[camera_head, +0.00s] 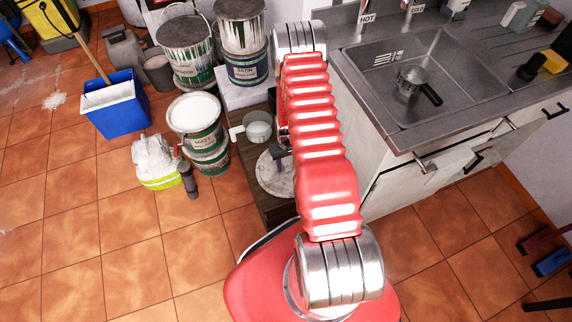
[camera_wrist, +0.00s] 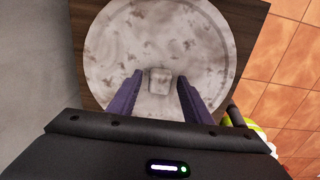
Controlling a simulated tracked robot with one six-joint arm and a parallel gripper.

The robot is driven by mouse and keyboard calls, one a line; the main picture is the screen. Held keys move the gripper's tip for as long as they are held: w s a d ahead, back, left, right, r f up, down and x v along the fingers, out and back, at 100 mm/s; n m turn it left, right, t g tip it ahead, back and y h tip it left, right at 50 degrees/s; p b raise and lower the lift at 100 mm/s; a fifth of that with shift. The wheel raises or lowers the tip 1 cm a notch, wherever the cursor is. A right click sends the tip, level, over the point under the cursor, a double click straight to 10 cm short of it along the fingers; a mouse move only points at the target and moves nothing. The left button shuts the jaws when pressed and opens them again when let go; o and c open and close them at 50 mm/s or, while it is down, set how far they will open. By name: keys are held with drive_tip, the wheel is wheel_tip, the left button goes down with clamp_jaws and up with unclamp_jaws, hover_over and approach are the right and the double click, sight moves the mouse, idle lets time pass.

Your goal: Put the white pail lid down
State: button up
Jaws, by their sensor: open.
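The white pail lid (camera_wrist: 160,35), round and smeared with grey, fills the upper middle of the wrist view. It appears to lie flat on a dark wooden surface (camera_wrist: 90,85). A small pale block-like grip stands near its centre. My gripper (camera_wrist: 159,80) is open, its two purple fingers on either side of that grip with a gap at each side. In the head view the lid (camera_head: 273,184) shows on the low dark wooden top (camera_head: 256,201), partly hidden by my red arm. The gripper there is mostly hidden.
A white-handled pot (camera_head: 257,127) stands just behind the lid. Paint tins (camera_head: 197,125) and a blue bucket (camera_head: 117,108) stand left. The sink cabinet (camera_head: 405,180) is close on the right. Tiled floor is clear at front left.

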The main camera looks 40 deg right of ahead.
sight(287, 165)
drive_tip(key=shift+r, duration=0.15)
wheel_tip(287, 165, up, 12)
idle(0.7)
idle(0.5)
